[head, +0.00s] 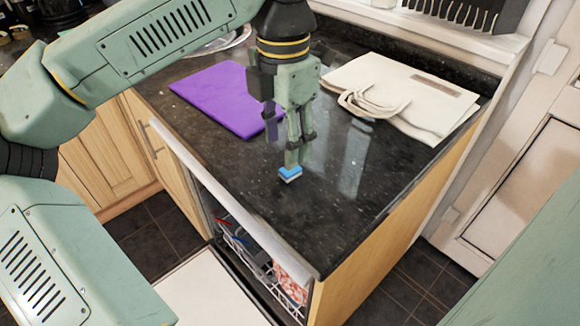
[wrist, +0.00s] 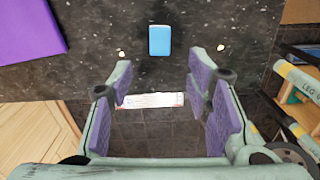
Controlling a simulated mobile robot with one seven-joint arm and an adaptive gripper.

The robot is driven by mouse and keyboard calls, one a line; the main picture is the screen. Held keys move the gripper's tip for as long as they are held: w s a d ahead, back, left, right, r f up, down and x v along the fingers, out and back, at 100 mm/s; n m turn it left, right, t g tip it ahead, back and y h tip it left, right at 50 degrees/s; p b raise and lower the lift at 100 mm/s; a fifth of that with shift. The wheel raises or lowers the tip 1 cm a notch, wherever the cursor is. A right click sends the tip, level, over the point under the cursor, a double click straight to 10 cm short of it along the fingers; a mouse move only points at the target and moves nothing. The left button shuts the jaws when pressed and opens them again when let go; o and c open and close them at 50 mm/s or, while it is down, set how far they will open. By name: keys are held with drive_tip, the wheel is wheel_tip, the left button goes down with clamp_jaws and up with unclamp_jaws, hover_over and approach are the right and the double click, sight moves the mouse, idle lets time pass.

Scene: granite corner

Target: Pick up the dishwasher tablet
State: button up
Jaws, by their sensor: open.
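The dishwasher tablet (head: 290,174) is a small blue and white block on the black granite worktop. It lies near the worktop's front, just below the tip of my gripper (head: 297,152) in the head view. In the wrist view the tablet (wrist: 160,40) is upper centre, ahead of and between the two finger lines. My gripper (wrist: 160,95) is open there, with purple pads on both fingers and nothing between them.
A purple mat or board (head: 225,97) lies left on the worktop (head: 250,180). A cream cloth bag (head: 405,92) lies at the back right. Below the front edge, an open dishwasher (head: 262,262) holds several items. The worktop right of the tablet is clear.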

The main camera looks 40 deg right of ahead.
sight(288, 177)
drive_tip(key=shift+d+f+p, duration=0.2)
drive_tip(key=shift+f+p, duration=0.25)
drive_tip(key=shift+f, duration=1.1)
drive_tip(key=shift+d+f+p, duration=0.15)
drive_tip(key=shift+f+p, duration=0.3)
drive_tip(key=shift+f, duration=1.05)
drive_tip(key=shift+c, duration=0.4)
drive_tip(key=c, duration=0.9)
